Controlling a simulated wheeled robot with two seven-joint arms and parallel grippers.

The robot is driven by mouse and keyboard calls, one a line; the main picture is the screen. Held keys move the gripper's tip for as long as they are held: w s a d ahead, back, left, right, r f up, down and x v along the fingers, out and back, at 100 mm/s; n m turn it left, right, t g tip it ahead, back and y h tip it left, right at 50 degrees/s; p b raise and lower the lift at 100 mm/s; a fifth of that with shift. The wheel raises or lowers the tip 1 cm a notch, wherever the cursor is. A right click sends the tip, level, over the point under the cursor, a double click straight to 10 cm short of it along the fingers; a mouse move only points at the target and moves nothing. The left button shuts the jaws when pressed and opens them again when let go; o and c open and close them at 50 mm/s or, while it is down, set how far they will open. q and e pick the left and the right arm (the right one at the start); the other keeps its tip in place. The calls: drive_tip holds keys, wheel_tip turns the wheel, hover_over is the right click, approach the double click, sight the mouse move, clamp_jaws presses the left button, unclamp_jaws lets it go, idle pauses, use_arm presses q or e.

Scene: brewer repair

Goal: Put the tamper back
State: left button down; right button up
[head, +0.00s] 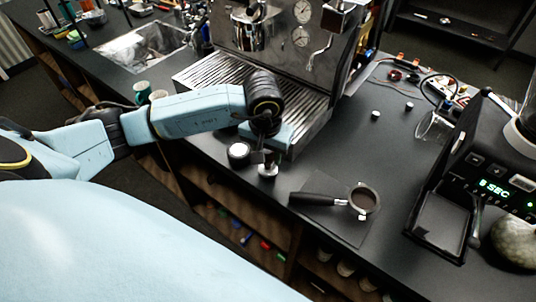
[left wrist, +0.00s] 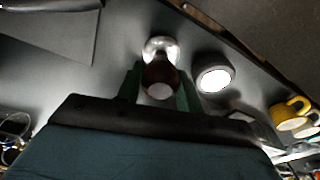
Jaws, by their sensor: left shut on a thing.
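My left gripper (head: 268,153) is over the front edge of the counter, just in front of the espresso machine. It is shut on the tamper (head: 268,171), whose silver base shows below the fingers. In the left wrist view, the tamper's brown handle (left wrist: 160,82) is between the two fingers, with the shiny base beyond it. I cannot tell whether the base touches the counter. A round black piece with a pale top (head: 239,151) stands just left of the tamper; it also shows in the left wrist view (left wrist: 214,77). My right gripper is not in view.
A portafilter (head: 363,200) with dark grounds lies on a dark mat (head: 340,226) to the right. The espresso machine (head: 292,60) stands behind, and a grinder (head: 490,175) stands far right. Counter between machine and grinder is mostly clear.

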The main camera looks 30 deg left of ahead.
sight(266, 155)
use_arm(q)
drive_tip(key=shift+f, duration=0.65)
drive_tip(key=shift+f, duration=0.15)
drive_tip(key=c, duration=0.9)
unclamp_jaws()
drive_tip(key=shift+r, duration=0.45)
drive_tip(key=r, duration=0.3)
drive_tip(key=s+r, duration=0.1)
drive_tip(key=r, duration=0.3)
drive_tip(key=r+b, duration=0.1)
drive_tip(key=r, duration=0.3)
drive_tip(key=shift+s+d+r, duration=0.15)
drive_tip(key=shift+s, duration=0.1)
